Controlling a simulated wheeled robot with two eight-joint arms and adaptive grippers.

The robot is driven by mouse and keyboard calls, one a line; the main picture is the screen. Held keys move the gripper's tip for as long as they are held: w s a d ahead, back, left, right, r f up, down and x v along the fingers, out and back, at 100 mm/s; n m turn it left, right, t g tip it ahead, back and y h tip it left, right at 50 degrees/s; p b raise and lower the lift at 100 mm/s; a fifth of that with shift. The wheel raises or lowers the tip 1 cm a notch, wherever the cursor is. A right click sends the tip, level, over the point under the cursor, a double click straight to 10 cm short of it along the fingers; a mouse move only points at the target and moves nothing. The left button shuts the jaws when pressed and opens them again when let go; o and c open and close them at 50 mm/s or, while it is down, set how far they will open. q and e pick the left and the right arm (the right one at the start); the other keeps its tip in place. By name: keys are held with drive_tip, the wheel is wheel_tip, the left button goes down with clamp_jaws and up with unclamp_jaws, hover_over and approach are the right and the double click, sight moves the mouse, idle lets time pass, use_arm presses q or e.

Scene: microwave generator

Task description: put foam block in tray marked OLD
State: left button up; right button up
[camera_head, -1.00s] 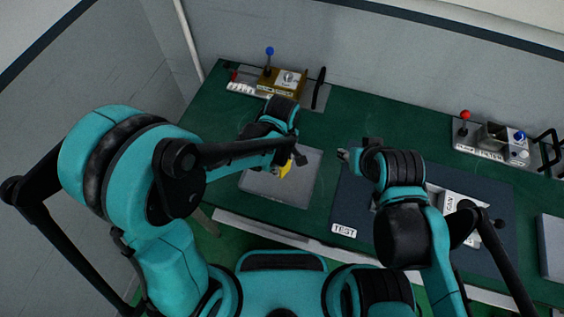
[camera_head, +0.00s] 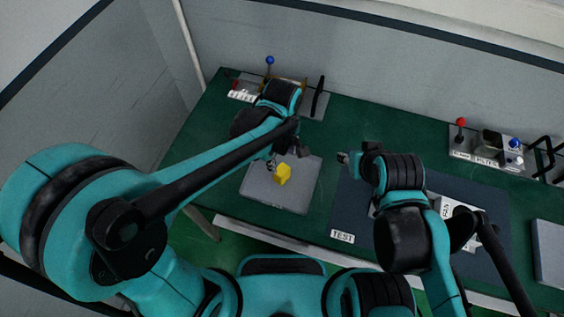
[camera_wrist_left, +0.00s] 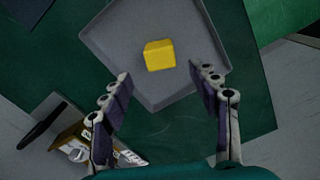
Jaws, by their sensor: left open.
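The yellow foam block (camera_head: 283,174) rests inside a shallow grey tray (camera_head: 262,193) at the left front of the green bench. I see no OLD marking on this tray. My left gripper (camera_head: 286,157) is open and empty, just behind and above the block. In the left wrist view the block (camera_wrist_left: 159,54) lies on the tray floor (camera_wrist_left: 118,40), beyond the two spread fingers of the left gripper (camera_wrist_left: 160,74) and apart from them. My right gripper (camera_head: 345,158) hangs over the bench to the right of the tray; its finger gap is not clear.
A dark mat with a TEST label (camera_head: 342,237) lies right of the tray, with a white-labelled device (camera_head: 455,213) partly behind my right arm. Panels with a blue-knobbed lever (camera_head: 270,61) and a red-knobbed lever (camera_head: 461,123) stand along the back. Another grey tray (camera_head: 550,250) is at far right.

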sight(282, 170)
use_arm(q)
drive_tip(key=s+a+r+m+t, duration=0.2)
drive_tip(key=a+r+m, duration=0.3)
drive_tip(key=a, duration=0.4)
drive_tip(key=s+a+r+m+t, duration=0.3)
drive_tip(key=a+r+m+t, duration=0.1)
drive_tip(key=a, duration=0.5)
drive_tip(key=shift+r+m+t+p, duration=0.35)
drive_tip(key=shift+m+t, duration=0.15)
drive_tip(key=shift+t, duration=0.1)
drive_tip(key=shift+d, duration=0.1)
